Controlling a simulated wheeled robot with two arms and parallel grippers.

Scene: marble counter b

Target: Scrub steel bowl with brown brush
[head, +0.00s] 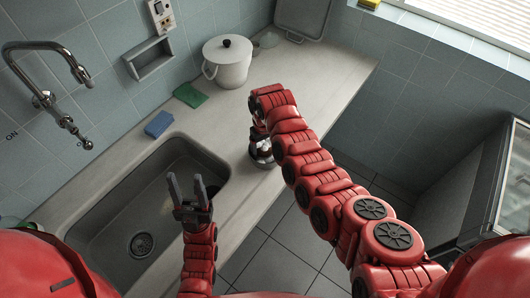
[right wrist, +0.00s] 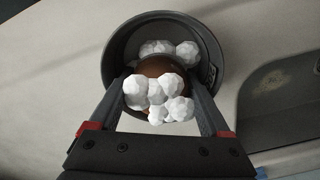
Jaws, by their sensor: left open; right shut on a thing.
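The steel bowl (right wrist: 113,48) stands on the counter; it also shows in the head view (head: 261,160), partly hidden by my right arm. Inside it, in the right wrist view, is the rounded brown brush (right wrist: 150,66). White foam-like lumps (right wrist: 157,88) cover part of the brush and lie in the bowl. My right gripper (right wrist: 160,80) is shut on the brush, with its fingers reaching into the bowl. Whether the bristles touch the bowl's bottom is hidden. My left gripper (head: 185,178) is open and empty over the sink, to the left of the bowl.
The sink (head: 155,208) lies left of the bowl, with a tap (head: 50,100) at its far side. A blue sponge (head: 159,124), a green cloth (head: 190,95) and a white lidded pot (head: 227,66) stand toward the wall. The counter's front edge is close to the bowl.

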